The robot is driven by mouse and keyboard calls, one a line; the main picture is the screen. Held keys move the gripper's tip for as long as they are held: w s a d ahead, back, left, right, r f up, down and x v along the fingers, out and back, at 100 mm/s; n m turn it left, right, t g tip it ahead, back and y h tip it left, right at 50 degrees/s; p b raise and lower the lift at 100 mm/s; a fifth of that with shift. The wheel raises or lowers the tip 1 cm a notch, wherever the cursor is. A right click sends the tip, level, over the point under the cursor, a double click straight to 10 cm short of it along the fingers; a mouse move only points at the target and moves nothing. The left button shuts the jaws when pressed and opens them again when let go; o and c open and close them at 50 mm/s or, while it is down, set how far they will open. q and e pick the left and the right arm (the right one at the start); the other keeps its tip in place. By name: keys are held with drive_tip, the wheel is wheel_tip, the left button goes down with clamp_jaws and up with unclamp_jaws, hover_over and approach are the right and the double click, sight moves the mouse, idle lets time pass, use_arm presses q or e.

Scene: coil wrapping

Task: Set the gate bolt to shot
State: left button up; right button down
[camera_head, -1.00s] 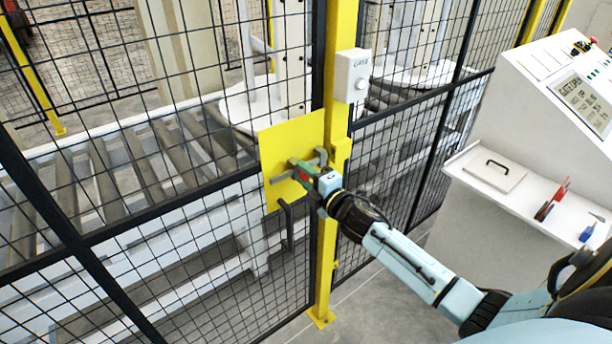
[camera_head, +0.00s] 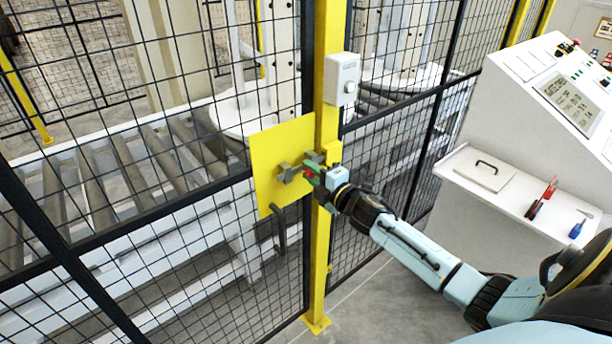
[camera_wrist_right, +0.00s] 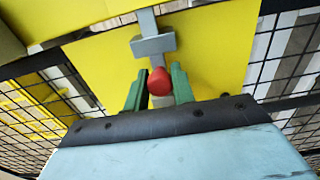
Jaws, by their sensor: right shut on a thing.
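The gate bolt (camera_head: 285,173) is a grey bar on a yellow plate (camera_head: 268,149) on the mesh gate, beside the yellow post (camera_head: 325,120). Its red knob (camera_head: 307,172) is partly hidden in the head view. In the right wrist view, the red knob (camera_wrist_right: 160,82) sits between two green fingers, with a grey guide block (camera_wrist_right: 153,45) beyond it. My right gripper (camera_head: 312,173) is shut on the knob, near the plate's post-side edge. How far the bar enters the post side is hidden by the gripper. My left gripper is not in view.
A white switch box (camera_head: 342,78) is on the post above the bolt. A grey gate handle (camera_head: 281,230) hangs below the plate. A white console (camera_head: 545,110) with a shelf (camera_head: 510,190) holding tools stands at right. Rollers lie behind the mesh.

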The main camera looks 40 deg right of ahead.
drive_tip(key=c, duration=1.2)
unclamp_jaws()
drive_tip(key=shift+d, duration=0.35)
drive_tip(key=shift+a, duration=0.1)
drive_tip(key=s, duration=0.9)
drive_tip(key=s+d, duration=0.1)
drive_tip(key=s, duration=0.3)
drive_tip(key=shift+s+b, duration=0.15)
drive_tip(key=shift+b, duration=0.25)
